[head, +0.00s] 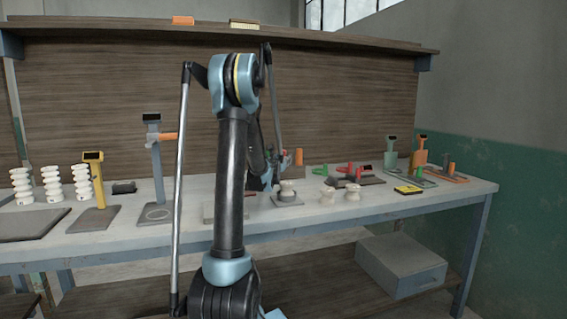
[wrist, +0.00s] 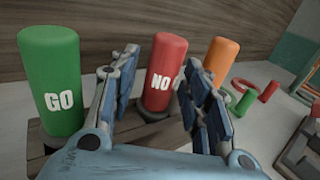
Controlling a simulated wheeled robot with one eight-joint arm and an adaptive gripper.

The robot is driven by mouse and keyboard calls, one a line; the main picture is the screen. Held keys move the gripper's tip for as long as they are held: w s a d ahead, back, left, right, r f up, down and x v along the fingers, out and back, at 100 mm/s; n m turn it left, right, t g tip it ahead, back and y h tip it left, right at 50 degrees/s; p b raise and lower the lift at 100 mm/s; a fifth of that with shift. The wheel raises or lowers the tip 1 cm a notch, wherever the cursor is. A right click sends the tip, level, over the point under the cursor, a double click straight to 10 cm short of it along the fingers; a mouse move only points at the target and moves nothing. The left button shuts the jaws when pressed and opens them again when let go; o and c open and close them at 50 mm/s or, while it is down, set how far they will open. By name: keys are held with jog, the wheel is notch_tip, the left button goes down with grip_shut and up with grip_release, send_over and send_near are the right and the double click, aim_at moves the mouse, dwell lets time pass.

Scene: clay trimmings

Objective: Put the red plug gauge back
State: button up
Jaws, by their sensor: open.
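The red plug gauge (wrist: 166,75), marked "NO", stands upright in the wrist view, with a dark collar at its base. It stands at a brown block (wrist: 38,150); how deep it sits in it I cannot tell. My gripper (wrist: 160,62) is open, with one finger to the left of the red gauge and one to the right. No clear contact shows. A green gauge marked "GO" (wrist: 52,85) stands at the left, and an orange gauge (wrist: 220,60) stands at the right.
The bench (head: 330,222) carries white spool-shaped pieces (head: 352,192), a grey stand gauge (head: 155,165), a yellow gauge (head: 97,180) and red and green snap gauges (head: 350,170) at the right. The wooden back panel (head: 90,90) rises close behind.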

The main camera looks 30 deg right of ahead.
jog(key=shift+s+a+r, duration=0.1)
jog(key=shift+r, duration=0.25)
jog(key=v, duration=1.1)
jog(key=shift+s+a, duration=0.25)
jog(key=shift+a, duration=0.1)
